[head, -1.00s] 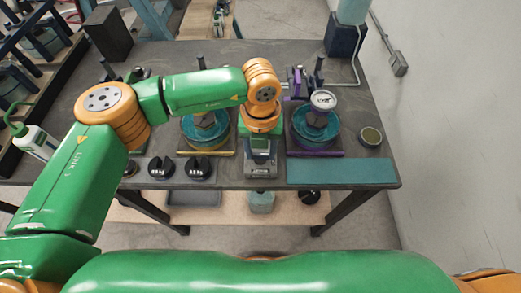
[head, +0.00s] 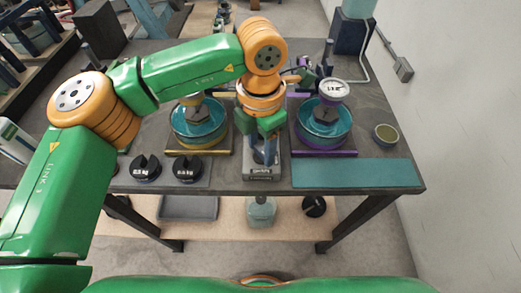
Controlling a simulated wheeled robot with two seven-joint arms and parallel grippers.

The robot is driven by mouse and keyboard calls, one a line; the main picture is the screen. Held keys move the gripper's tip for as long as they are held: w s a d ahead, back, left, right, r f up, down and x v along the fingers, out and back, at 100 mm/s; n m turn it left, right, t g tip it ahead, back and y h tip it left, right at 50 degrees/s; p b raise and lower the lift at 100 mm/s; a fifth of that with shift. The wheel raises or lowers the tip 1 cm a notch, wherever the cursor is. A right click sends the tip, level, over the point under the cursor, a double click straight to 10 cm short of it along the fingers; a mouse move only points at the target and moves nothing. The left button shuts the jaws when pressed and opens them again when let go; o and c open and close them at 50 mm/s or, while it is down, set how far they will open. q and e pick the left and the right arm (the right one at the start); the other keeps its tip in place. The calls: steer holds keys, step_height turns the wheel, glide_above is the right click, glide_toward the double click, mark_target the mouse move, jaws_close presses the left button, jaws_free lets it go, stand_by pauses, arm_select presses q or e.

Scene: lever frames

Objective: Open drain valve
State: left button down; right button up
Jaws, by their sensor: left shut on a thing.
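A narrow grey-blue device (head: 262,173) with a label on its front stands at the bench's front edge, between two round vessels. My left gripper (head: 262,148) points down over it and is shut on part of it; my wrist hides the held part. To the left is a teal vessel (head: 198,125) on a yellow-edged base. To the right is a teal vessel (head: 324,126) on a purple-edged base, with a white dial gauge (head: 333,90) above it. I cannot tell which part is the drain valve. My right gripper is not in view.
Two black slotted weights (head: 146,168) sit left of the device on the bench (head: 390,100). A flat teal mat (head: 355,173) and a small round dish (head: 385,134) lie to the right. A low shelf below holds a grey tray (head: 188,207) and a bottle (head: 261,211).

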arm_select(q)
steer(key=shift+m+b, duration=0.6)
steer(key=shift+m, duration=1.5)
steer(key=shift+c, duration=1.4)
jaws_free()
step_height(320, 180, up, 7)
steer(key=shift+d+r, duration=0.1)
